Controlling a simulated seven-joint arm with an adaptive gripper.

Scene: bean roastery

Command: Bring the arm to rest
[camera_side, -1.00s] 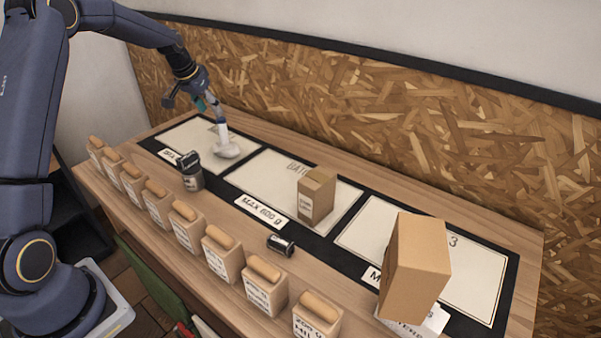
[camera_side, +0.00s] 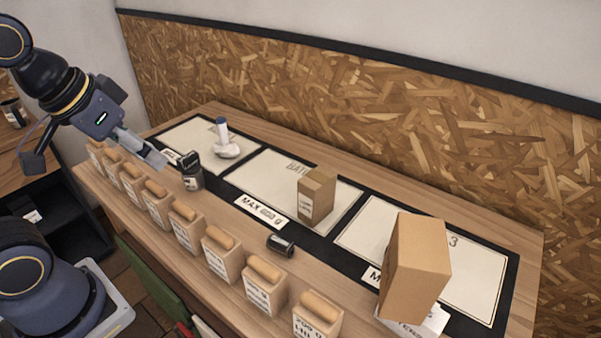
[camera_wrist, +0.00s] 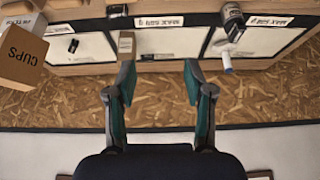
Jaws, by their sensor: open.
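My gripper (camera_side: 153,156) is at the left of the side view, raised over the left end of the bench, clear of everything. In the wrist view my gripper (camera_wrist: 160,75) has its two green-padded fingers wide apart with nothing between them. A white tool with a blue-topped upright handle (camera_side: 222,138) stands on the left pale panel (camera_side: 185,135). It also shows in the wrist view (camera_wrist: 227,62), beyond the finger on the right. The gripper is apart from it.
A dark-lidded jar (camera_side: 192,178), a small black cylinder (camera_side: 280,244), a small carton (camera_side: 316,196) and a large carton (camera_side: 417,265) stand on the bench. Several wooden-topped blocks (camera_side: 187,228) line its front edge. A chipboard wall (camera_side: 350,110) rises behind.

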